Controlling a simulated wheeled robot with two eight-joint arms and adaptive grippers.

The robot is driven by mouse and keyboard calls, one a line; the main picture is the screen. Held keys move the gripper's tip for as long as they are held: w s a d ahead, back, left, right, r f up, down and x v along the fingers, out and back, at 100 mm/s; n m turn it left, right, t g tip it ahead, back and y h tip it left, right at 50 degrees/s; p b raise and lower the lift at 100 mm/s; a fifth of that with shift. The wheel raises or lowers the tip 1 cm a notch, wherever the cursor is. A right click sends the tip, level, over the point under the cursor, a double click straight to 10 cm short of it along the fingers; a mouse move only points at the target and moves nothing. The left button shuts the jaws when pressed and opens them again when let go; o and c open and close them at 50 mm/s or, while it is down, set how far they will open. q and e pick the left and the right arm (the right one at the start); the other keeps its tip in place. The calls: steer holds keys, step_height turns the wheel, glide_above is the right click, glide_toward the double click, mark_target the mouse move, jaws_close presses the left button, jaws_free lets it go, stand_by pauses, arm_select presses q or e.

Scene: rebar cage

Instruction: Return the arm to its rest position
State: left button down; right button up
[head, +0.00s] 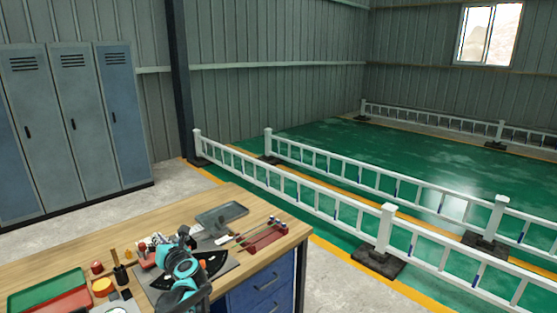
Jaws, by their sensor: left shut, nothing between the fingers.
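My left gripper (185,240) is dark and shows small above the workbench in the lower part of the head view, at the end of a teal and black arm. Its fingers look shut, with nothing held that I can see. Small items on the bench lie behind and around it, and the arm hides part of the bench top. My right gripper and right arm do not show.
A wooden workbench (75,250) with blue drawers (262,287) fills the lower left. It bears a green tray (45,290), a grey tray (222,214) and a red rack (264,238). Lockers (75,125) stand behind. White railings (340,205) border the green floor at right.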

arm_select(q)
steer(key=s+d+r+m+t+h, duration=0.2)
steer(key=d+r+m+t+h, duration=0.25)
steer(key=d+r+m, duration=0.55)
steer(key=s+d+f+m+h, duration=0.1)
steer(key=s+d+m+h, duration=0.85)
steer(key=d+m, duration=0.55)
steer(key=s+a+f+m+g+y, duration=0.1)
steer(key=s+f+m+g, duration=0.3)
steer(key=s+f+m, duration=0.3)
steer(key=s+a+f+m+g+y, duration=0.1)
steer(key=s+a+f+m+g, duration=0.1)
steer(key=s+f+m+g, duration=0.3)
steer(key=s+f+m, duration=0.1)
steer(key=s+f, duration=0.2)
steer(key=s, duration=0.2)
steer(key=s+f+m, duration=0.2)
steer(key=s+f, duration=0.2)
steer(key=s, duration=0.2)
steer(key=shift+s+a+y, duration=0.3)
steer(key=shift+y, duration=0.1)
